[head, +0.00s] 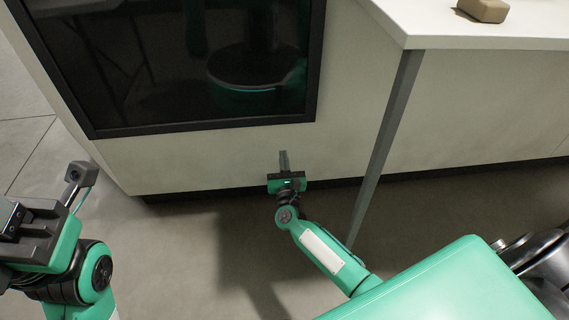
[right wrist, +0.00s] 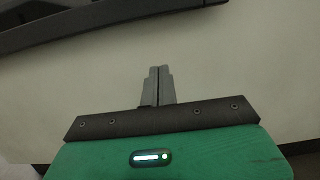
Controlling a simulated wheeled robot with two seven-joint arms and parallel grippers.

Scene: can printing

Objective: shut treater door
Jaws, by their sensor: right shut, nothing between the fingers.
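The treater door (head: 200,128) is a dark glass panel in a black frame, at the upper left of the head view. It looks flush with the white front around it. The lower edge of its black frame also shows at the top of the right wrist view (right wrist: 95,22). My right gripper (head: 284,153) is shut and empty, just below the door's lower edge and in front of the white panel. Its closed fingers show in the right wrist view (right wrist: 158,72). I cannot tell whether they touch the panel. My left gripper (head: 14,218) is at the left edge, its fingers not clear.
A white counter (head: 480,28) with a grey leg (head: 385,140) stands at the right, close to my right arm. A tan block (head: 483,9) lies on the counter. The grey floor (head: 180,250) between my arms is clear.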

